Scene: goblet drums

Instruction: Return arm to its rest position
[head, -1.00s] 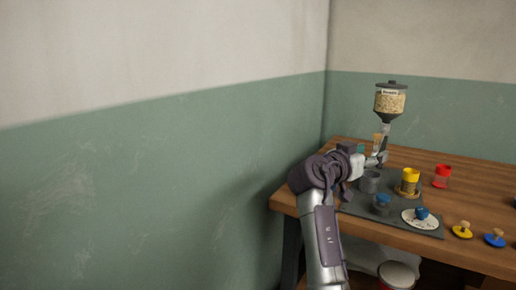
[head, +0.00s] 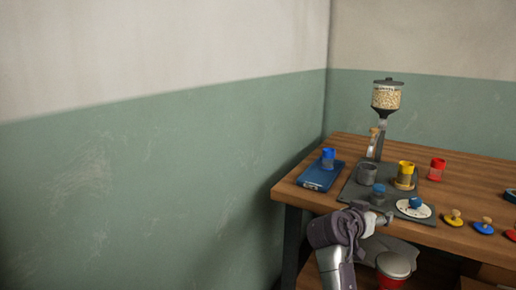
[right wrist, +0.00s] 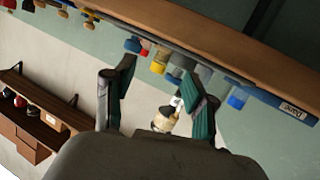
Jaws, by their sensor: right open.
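My right arm comes up from the bottom of the head view. Its gripper (head: 380,218) is low in front of the table's front edge, small and partly hidden by my own wrist. In the right wrist view the two fingers of the right gripper (right wrist: 158,98) stand well apart with nothing held between them. My left gripper is in neither view.
The wooden table (head: 290,190) bears a grey mat (head: 349,195), a grain hopper (head: 386,97), a blue tray (head: 312,178) with a blue cup (head: 328,158), a yellow cup (head: 405,170) and a red cup (head: 437,168). A red-sided container (head: 392,283) is below the front edge. The left wall side is clear.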

